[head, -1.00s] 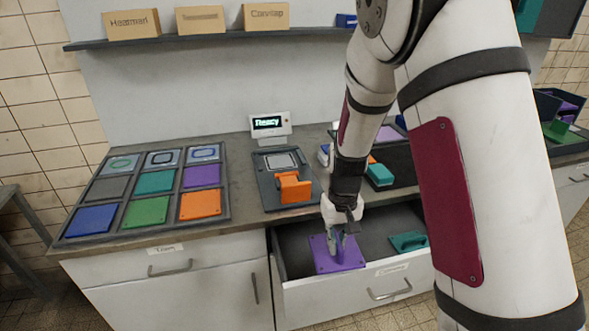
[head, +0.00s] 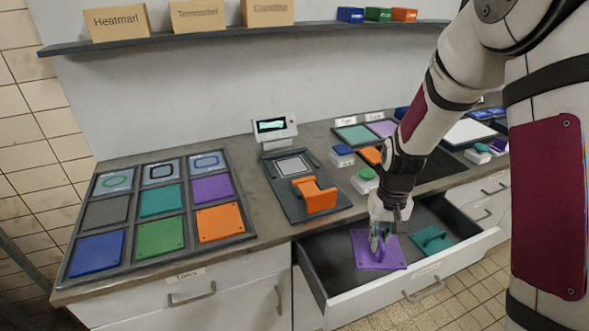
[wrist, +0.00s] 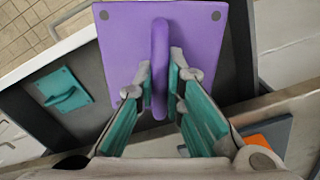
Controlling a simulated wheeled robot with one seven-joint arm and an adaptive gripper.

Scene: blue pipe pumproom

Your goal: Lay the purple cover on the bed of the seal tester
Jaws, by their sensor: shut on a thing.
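The purple cover (head: 389,255) is a flat square plate with an upright handle. It is in or just above the open drawer; I cannot tell whether it touches the drawer floor. My gripper (head: 379,240) is shut on its handle, and the wrist view shows the teal-padded fingers (wrist: 160,88) on both sides of the handle of the purple cover (wrist: 205,60). The seal tester (head: 280,195) stands on the counter, left of and behind my gripper. Its bed (head: 292,166) shows a pale square, with an orange handled part (head: 314,195) in front and a small display (head: 271,126) behind.
A teal cover (head: 432,240) lies in the drawer (head: 330,268), right of the purple one. A rack of coloured plates (head: 150,217) fills the counter's left side. Small blocks and an orange tile stand right of the tester. A shelf (head: 220,33) holds boxes above.

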